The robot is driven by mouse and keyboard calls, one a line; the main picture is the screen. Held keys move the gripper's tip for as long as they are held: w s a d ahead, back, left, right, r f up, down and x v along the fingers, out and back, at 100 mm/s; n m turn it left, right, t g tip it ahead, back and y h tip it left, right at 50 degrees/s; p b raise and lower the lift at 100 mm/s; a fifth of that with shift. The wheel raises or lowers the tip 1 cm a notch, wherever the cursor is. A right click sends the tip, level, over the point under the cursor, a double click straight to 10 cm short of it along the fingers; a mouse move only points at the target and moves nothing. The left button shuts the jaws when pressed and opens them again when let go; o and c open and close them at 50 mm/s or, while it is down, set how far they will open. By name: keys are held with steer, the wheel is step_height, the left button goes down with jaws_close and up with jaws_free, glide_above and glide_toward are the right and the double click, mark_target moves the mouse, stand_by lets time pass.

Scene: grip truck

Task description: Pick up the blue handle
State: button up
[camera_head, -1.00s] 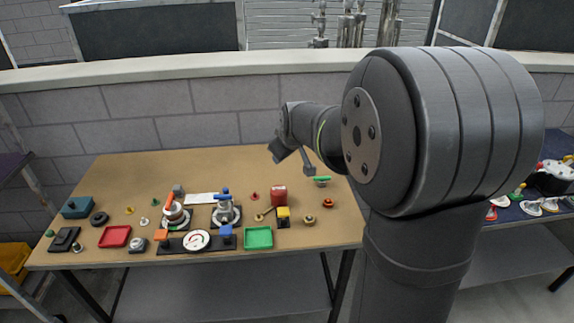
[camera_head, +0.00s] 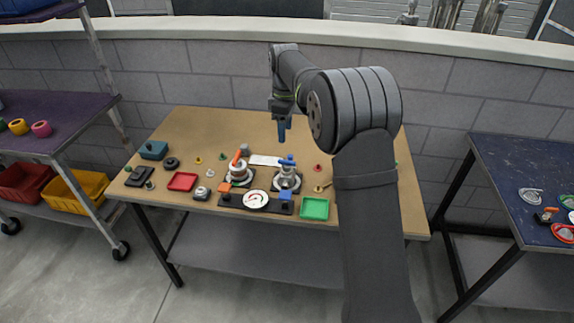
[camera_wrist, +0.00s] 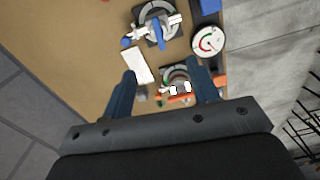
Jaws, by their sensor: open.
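The blue handle (camera_head: 287,161) sits on top of a silver valve (camera_head: 287,180) near the middle of the wooden table. The orange-handled valve (camera_wrist: 176,78) shows between and below the fingertips there.
A second valve with an orange handle (camera_head: 237,158) stands left of the blue one. A round gauge (camera_head: 256,199) is in front. A green tray (camera_head: 315,208) and a red tray (camera_head: 182,181) flank them. A white card (camera_head: 265,160) lies behind, between the valves.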

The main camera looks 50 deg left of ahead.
mark_target(287, 161)
step_height(287, 161, down, 8)
steer(key=shift+f, duration=0.2)
steer(key=shift+w+d+f, duration=0.1)
steer(key=shift+f, duration=1.2)
steer(key=shift+w+d+f, duration=0.1)
steer(key=shift+f, duration=1.2)
steer(key=c, duration=1.1)
steer(key=shift+c, duration=0.2)
steer(key=shift+r, duration=0.1)
